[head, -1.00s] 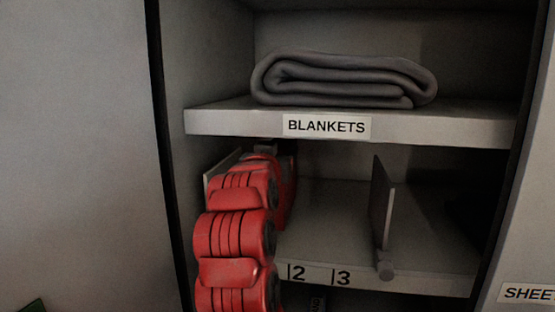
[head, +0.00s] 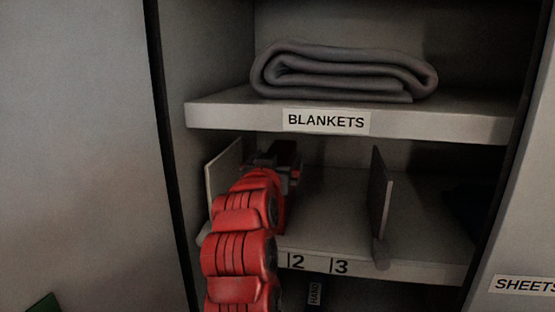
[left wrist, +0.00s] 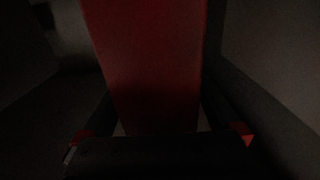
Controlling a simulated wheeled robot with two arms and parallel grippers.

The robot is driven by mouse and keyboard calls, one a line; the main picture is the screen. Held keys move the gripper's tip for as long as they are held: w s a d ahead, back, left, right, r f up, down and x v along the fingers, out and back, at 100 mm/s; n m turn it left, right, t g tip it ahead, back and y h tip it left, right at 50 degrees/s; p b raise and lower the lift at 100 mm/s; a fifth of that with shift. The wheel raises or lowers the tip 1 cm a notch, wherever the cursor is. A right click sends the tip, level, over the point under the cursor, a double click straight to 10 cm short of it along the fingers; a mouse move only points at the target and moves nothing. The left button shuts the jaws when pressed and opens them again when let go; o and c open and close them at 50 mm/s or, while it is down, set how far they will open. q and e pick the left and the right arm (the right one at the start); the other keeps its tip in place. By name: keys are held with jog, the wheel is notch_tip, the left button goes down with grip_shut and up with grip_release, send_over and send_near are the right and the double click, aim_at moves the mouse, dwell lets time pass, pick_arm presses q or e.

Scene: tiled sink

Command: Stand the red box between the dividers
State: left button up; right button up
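The red box (left wrist: 150,60) stands out large in the left wrist view, rising between the two dark fingers. My left gripper (left wrist: 158,110) has a finger against each side of it and appears shut on it. In the head view my left gripper (head: 280,165) is inside the shelf bay, beside the left divider (head: 222,170) and left of the right divider (head: 381,205). The red arm hides part of the bay's front, and the box is hard to make out there. I cannot tell whether the box touches the shelf floor. My right gripper is not in view.
The shelf floor (head: 335,215) between gripper and right divider is clear, with labels 2 and 3 on its front edge. The BLANKETS shelf (head: 420,125) lies close overhead and bears a folded grey blanket (head: 340,75). Cabinet walls flank the bay.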

pick_arm(q)
jog(key=shift+r+p, duration=0.2)
jog(key=shift+p, duration=0.1)
jog(key=s+a+b, duration=0.2)
jog(key=s+b, duration=0.3)
jog(key=s, duration=0.6)
jog(key=shift+s+a+b, duration=0.15)
jog(key=shift+s+b, duration=0.2)
jog(key=shift+s, duration=0.05)
jog(key=shift+f, duration=0.1)
